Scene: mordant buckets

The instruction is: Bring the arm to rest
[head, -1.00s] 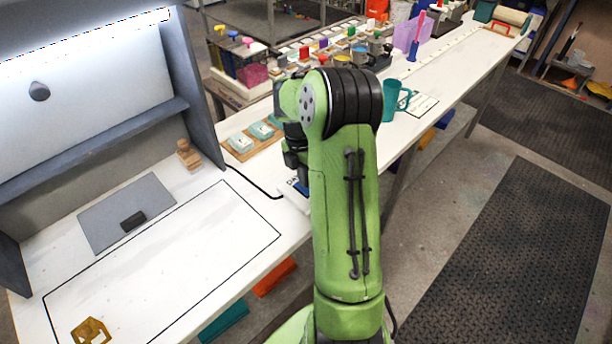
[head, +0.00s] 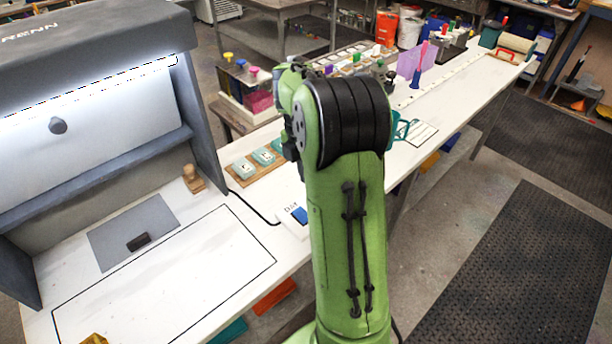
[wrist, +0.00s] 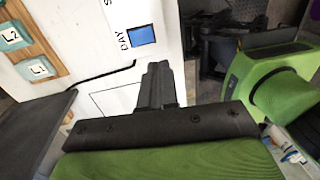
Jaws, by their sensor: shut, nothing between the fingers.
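My green arm (head: 345,230) stands upright in front of the bench in the head view, its black joint band at the top. My gripper (wrist: 157,85) shows in the wrist view, its dark fingers together and nothing held between them. It hangs over the white bench top, near a card marked DAY with a blue square (wrist: 141,36). In the head view the gripper itself is hidden behind the arm.
A wooden rack with labelled teal blocks (head: 265,157) lies left of my arm. A teal mug (head: 400,127) is partly hidden behind it. Floor mats (head: 490,260) lie at right.

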